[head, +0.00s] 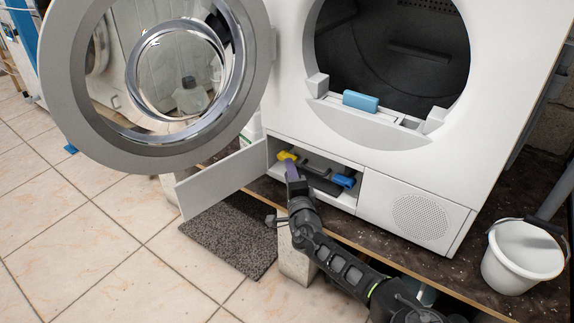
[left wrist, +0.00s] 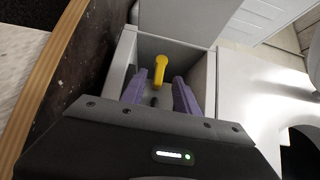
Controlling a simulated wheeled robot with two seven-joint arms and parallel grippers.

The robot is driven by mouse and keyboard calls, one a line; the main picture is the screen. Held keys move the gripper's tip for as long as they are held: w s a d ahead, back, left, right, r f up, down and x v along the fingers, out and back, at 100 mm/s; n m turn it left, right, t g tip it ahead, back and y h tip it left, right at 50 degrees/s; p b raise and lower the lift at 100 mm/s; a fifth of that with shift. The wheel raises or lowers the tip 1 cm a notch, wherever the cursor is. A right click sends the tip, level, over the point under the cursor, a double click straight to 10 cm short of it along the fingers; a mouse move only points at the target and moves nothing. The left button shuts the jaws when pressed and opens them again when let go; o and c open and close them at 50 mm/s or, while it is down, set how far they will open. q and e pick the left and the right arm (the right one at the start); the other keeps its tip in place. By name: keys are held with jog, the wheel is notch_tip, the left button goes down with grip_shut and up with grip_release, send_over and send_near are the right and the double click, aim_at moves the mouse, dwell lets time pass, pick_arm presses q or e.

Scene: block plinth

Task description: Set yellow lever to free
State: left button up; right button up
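The yellow lever (head: 286,156) sits at the left end of the low open compartment in the white machine. In the left wrist view the yellow lever (left wrist: 159,70) stands up from the grey compartment floor. My left gripper (head: 291,170) has purple fingers and reaches into the compartment close to the lever. In the left wrist view the fingers of the left gripper (left wrist: 160,80) are apart, with the lever beyond and between their tips; I see no contact. A blue lever (head: 344,180) sits at the compartment's right side. My right gripper is not in view.
The compartment's flap (head: 222,180) hangs open to the left. The large round door (head: 60,70) stands open above it. A blue block (head: 360,101) sits on the drum opening's lip. A white bucket (head: 522,258) stands at right, a dark mat (head: 232,240) in front.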

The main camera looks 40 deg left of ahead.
pick_arm(q)
jog(key=shift+b+x, duration=0.45)
jog(key=shift+x, duration=1.8)
jog(key=shift+c, duration=0.4)
grip_shut()
